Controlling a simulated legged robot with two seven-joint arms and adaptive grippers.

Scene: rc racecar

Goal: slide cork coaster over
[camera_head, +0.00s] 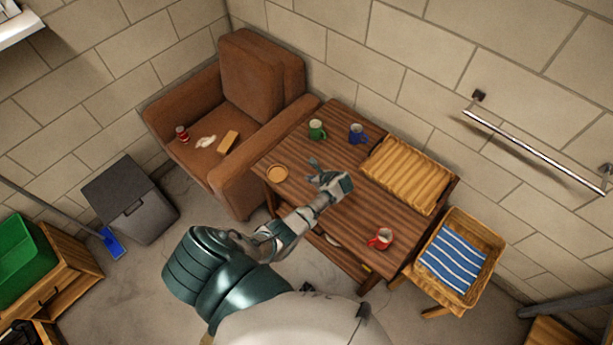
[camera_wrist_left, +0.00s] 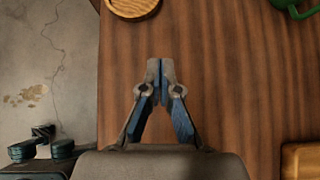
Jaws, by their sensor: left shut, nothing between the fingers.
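The cork coaster (camera_head: 277,173) is a round tan disc lying flat on the wooden table (camera_head: 292,150), near its left edge. In the left wrist view the coaster (camera_wrist_left: 133,8) shows at the top, partly cut off by the frame. My left gripper (camera_head: 314,169) is over the table, to the right of the coaster and apart from it. In the left wrist view my left gripper (camera_wrist_left: 160,68) has its fingertips together with nothing between them, pointing toward the top of the picture. My right gripper is not in view.
A green mug (camera_head: 317,129) and a blue mug (camera_head: 357,133) stand at the table's back. A ribbed wooden tray (camera_head: 408,174) lies to the right. A brown armchair (camera_head: 222,115) adjoins the left side.

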